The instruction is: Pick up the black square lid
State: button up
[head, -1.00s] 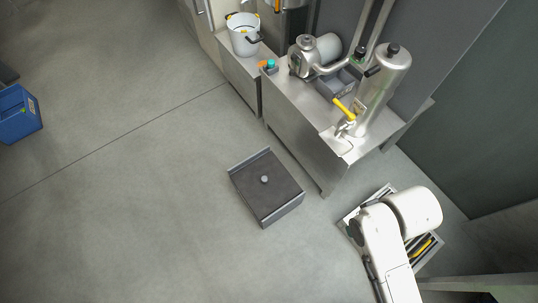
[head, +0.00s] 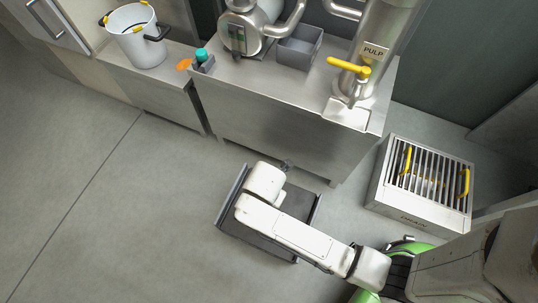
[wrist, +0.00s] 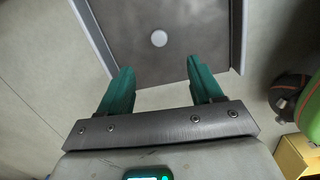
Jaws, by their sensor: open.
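The black square lid (head: 298,203) lies flat in a low grey metal frame (head: 232,200) on the floor. My arm crosses over it in the head view and hides much of it, including its knob. In the wrist view the lid (wrist: 120,25) fills the top middle, with a round pale knob (wrist: 159,38) on it. My gripper (wrist: 160,66) is open, its two green fingers apart and empty. In the picture the knob lies just beyond the fingertips, between their lines. The height of the fingers above the lid cannot be told.
A steel counter (head: 290,95) stands behind the lid, with a pulp tap (head: 350,68) and a grey bin (head: 299,46) on it. A slatted drain box (head: 420,185) stands to the right. A white bucket (head: 135,40) is at the upper left. The floor to the left is clear.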

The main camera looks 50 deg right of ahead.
jog(key=f+n+b, duration=0.1)
jog(key=f+b, duration=0.1)
jog(key=f, duration=0.1)
jog(key=f+n+b, duration=0.1)
jog(key=f, duration=0.3)
jog(key=w+f+n+b, duration=0.1)
jog(key=f+b, duration=0.1)
jog(key=f, duration=0.2)
jog(key=shift+w+a+f+b, duration=0.1)
jog(key=shift+a+f+b, duration=0.05)
jog(key=shift+a+b, duration=0.15)
jog(key=f+b, duration=0.2)
jog(key=d+f+b, duration=0.1)
jog(key=f+b, duration=0.1)
jog(key=f, duration=0.1)
jog(key=shift+r, duration=0.1)
grip_shut()
